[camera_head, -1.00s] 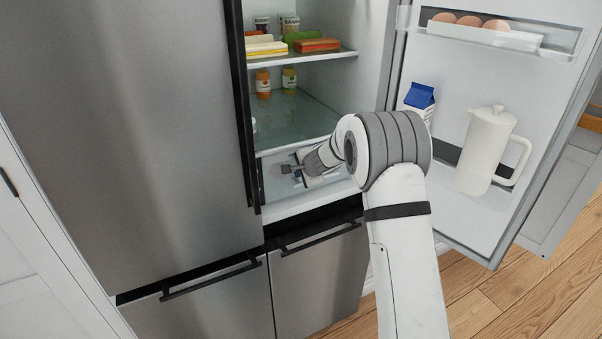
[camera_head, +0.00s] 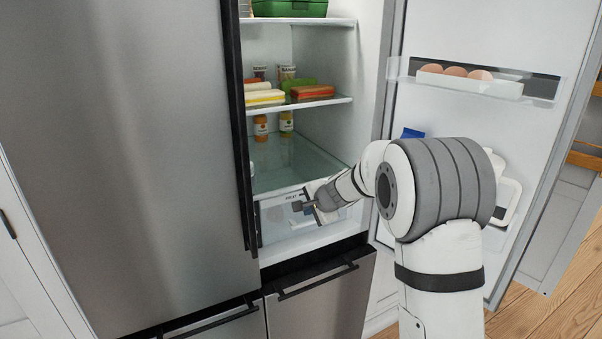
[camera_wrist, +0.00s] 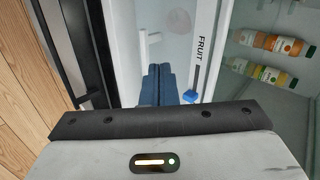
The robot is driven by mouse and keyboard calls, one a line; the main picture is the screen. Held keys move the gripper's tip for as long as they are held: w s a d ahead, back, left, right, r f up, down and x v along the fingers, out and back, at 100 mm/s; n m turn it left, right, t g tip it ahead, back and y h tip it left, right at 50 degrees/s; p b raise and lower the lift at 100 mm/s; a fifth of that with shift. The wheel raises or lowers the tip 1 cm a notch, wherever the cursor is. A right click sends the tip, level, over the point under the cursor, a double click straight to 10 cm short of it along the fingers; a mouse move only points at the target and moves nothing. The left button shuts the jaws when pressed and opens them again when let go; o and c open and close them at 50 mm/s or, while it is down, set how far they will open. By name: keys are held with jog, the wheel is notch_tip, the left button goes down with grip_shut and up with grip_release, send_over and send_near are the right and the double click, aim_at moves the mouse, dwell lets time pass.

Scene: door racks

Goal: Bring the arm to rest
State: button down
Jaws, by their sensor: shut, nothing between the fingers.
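My gripper (camera_head: 303,206) is in front of the clear drawer at the bottom of the open fridge compartment, with my arm reaching in from the right. In the wrist view its two dark blue fingers (camera_wrist: 160,72) lie together, shut and empty. The drawer (camera_head: 275,216) bears the word FRUIT and a blue slider (camera_wrist: 190,96). I cannot tell whether the fingers touch the drawer front.
The open fridge door (camera_head: 450,40) stands at right, holding an egg tray (camera_head: 475,86); my arm hides much of its lower shelf. The closed steel door (camera_head: 120,170) is at left. Bottles and packages stand on the shelves (camera_head: 325,101).

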jog(key=s+d+r+n+g, duration=0.1)
jog(key=s+d+r+n, duration=0.15)
jog(key=s, duration=0.75)
jog(key=s+d+r+n+g, duration=0.2)
jog(key=s+r+n, duration=0.2)
jog(key=s, duration=0.7)
jog(key=s+d+f+n+g+h, duration=0.1)
jog(key=s+d+n+h, duration=0.1)
jog(key=s, duration=0.8)
jog(key=s+d+f+n+g+h, duration=0.1)
jog(key=s+d, duration=0.4)
jog(key=s, duration=0.5)
jog(key=shift+s+d+f+n+h, duration=0.2)
jog(key=shift+f+n+h, duration=0.25)
jog(key=shift+n+h, duration=0.45)
